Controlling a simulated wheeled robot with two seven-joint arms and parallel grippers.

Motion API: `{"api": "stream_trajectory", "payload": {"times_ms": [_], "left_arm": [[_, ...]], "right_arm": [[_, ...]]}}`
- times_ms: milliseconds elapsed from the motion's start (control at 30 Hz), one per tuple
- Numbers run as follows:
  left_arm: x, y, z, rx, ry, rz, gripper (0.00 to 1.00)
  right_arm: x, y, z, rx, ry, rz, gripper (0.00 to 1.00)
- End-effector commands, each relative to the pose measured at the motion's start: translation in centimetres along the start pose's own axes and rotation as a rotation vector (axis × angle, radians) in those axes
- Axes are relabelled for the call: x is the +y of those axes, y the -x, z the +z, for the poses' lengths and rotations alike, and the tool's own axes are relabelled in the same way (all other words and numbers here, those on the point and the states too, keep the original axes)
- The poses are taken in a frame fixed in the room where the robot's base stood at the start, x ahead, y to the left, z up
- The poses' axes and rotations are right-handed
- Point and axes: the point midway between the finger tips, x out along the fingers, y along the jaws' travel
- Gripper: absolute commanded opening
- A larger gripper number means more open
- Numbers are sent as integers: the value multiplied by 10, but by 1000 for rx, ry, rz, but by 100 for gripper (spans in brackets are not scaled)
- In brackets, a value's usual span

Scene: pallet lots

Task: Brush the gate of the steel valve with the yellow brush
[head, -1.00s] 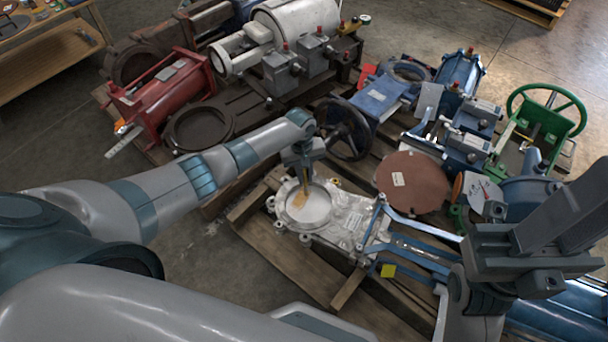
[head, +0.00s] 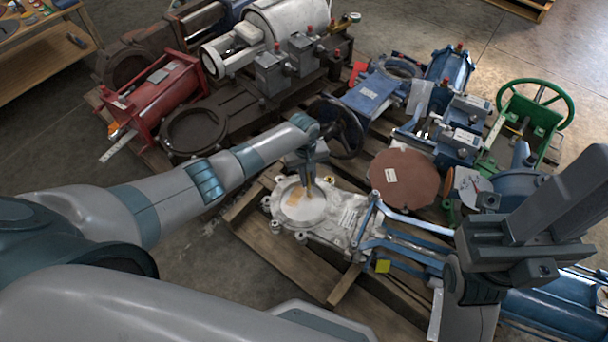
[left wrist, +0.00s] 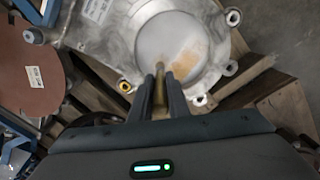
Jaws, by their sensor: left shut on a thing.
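The steel valve (head: 335,222) lies flat on a wooden pallet, its round pale gate (head: 303,212) facing up. A tan patch (head: 294,197) shows on the gate, and also in the left wrist view (left wrist: 187,63). My left gripper (head: 309,180) is above the gate, pointing down and shut on the yellow brush (left wrist: 160,88). The brush's lower end is over the gate, just right of the patch in the head view; I cannot tell whether it touches. Its bristles are mostly hidden. My right gripper (head: 515,238) is at the right, away from the valve; its jaw opening is unclear.
A brown disc (head: 404,180) lies right of the valve, with blue bars (head: 400,245) in front of it. A dark handwheel (head: 345,125) stands close behind my left gripper. Red, white, blue and green valves crowd the pallets behind. Bare floor (head: 195,270) shows at the left.

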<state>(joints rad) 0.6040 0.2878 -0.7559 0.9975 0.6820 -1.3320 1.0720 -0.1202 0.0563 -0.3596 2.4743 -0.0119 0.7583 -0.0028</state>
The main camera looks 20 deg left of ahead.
Motion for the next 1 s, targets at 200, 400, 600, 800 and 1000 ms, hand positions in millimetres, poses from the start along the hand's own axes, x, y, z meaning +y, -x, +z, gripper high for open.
{"api": "stream_trajectory", "payload": {"times_ms": [200,400,600,800,1000], "left_arm": [[4,0,4,0,1,-1,0],[4,1,3,1,0,0,0],[-1,0,-1,1,1,-1,0],[-10,-1,-10,1,1,-1,0],[-15,-2,-14,1,1,-1,0]], "right_arm": [[0,-3,0,0,0,0,24],[0,-3,0,0,0,0,24],[0,-3,0,0,0,0,24],[0,-4,0,0,0,0,24],[0,-4,0,0,0,0,24]]}}
